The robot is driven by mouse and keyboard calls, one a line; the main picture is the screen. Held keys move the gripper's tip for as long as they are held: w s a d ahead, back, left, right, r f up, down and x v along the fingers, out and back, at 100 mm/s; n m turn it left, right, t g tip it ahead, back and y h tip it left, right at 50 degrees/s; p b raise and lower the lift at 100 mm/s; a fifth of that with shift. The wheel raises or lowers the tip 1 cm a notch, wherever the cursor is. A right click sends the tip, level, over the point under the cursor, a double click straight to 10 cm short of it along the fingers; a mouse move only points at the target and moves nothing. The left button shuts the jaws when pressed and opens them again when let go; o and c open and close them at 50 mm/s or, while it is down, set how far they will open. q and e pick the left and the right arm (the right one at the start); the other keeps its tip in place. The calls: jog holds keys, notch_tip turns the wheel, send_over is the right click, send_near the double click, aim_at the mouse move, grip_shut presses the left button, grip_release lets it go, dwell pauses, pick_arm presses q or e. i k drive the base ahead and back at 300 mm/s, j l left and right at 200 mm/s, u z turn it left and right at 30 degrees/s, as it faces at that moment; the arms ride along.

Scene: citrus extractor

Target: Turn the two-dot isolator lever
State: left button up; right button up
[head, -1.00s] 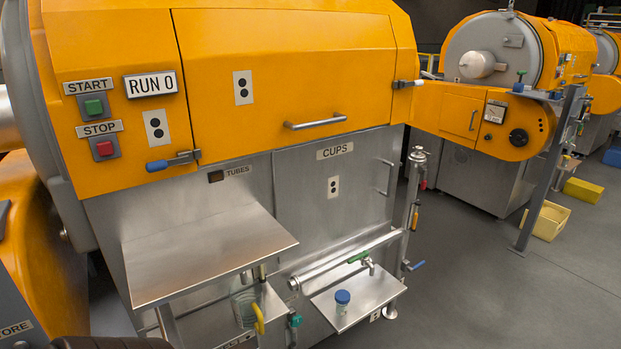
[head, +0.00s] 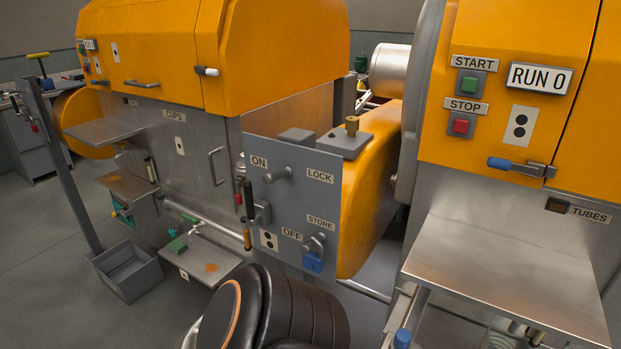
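The isolator panel (head: 288,205) is a grey upright plate on the end of an orange housing, marked ON, OFF, LOCK and STORE. A plate with two black dots (head: 268,240) sits low on it, beside the OFF label. A grey lever-like handle (head: 277,175) is just below ON. A blue padlock (head: 313,262) hangs under a metal peg below STORE. Neither gripper shows. A black rounded part, likely my arm, rises at the bottom in front of the panel.
The right machine has START and STOP buttons, a blue-handled latch (head: 515,165) and a protruding steel shelf (head: 505,275). At left are a CUPS machine (head: 165,150), a grey bin (head: 128,272) and a post (head: 68,175). Open floor lies at lower left.

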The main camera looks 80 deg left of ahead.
aim_at(251, 220)
jog(key=u, duration=1.55)
